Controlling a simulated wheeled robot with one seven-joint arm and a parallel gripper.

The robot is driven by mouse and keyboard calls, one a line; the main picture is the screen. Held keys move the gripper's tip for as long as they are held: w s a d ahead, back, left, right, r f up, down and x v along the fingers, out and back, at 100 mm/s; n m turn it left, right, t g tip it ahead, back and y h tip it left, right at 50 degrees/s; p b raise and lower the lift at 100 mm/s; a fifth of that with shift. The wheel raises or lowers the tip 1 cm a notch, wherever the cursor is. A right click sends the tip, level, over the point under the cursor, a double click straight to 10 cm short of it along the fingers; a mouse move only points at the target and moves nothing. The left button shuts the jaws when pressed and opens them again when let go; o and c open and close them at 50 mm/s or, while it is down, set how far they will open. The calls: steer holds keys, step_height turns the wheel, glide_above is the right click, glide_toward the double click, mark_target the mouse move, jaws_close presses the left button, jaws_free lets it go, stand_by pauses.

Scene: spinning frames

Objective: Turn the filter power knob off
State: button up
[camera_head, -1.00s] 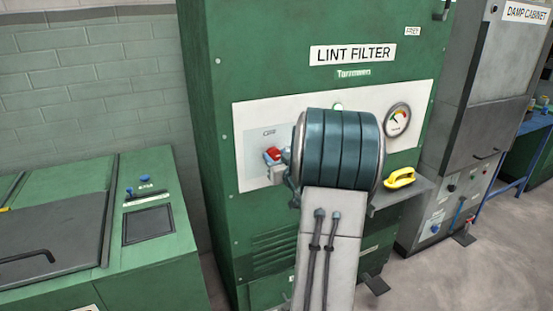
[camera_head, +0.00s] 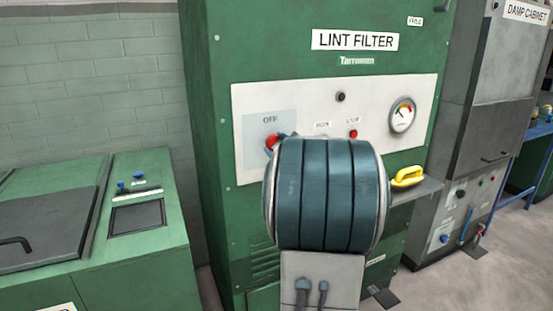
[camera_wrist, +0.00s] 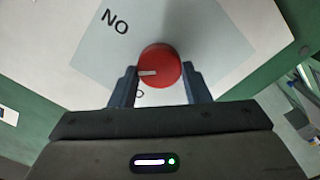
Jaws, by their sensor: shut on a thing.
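The filter power knob (camera_head: 271,142) is round and red, on a pale grey plate under the word OFF on the lint filter's white panel (camera_head: 245,105). In the wrist view the red knob (camera_wrist: 161,62) shows a pale pointer mark directed left in the picture. My gripper (camera_wrist: 160,76) is shut on the knob, one finger at each side. In the head view my arm hides most of the gripper and the lower plate. The letters NO show on the plate in the wrist view; another label is partly hidden by a finger.
A dark round lamp (camera_head: 340,97), a red button (camera_head: 353,134) and a gauge (camera_head: 402,115) sit right of the knob. A yellow handled item (camera_head: 407,177) rests on a side shelf. A green machine (camera_head: 130,260) stands at left, a grey damp cabinet (camera_head: 490,100) at right.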

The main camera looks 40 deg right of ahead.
steer(key=shift+a+f+n+b, duration=0.1)
steer(key=shift+n+b, duration=1.8)
steer(key=shift+n, duration=0.25)
steer(key=shift+f+n+b, duration=0.1)
steer(key=shift+n+b, duration=1.8)
steer(key=shift+n, duration=0.25)
steer(key=shift+r+n, duration=0.1)
steer(key=shift+n, duration=0.2)
steer(key=o, duration=1)
steer(key=shift+w, duration=0.1)
steer(key=shift+c, duration=0.2)
steer(key=p+v, duration=0.1)
steer(key=v, duration=1.3)
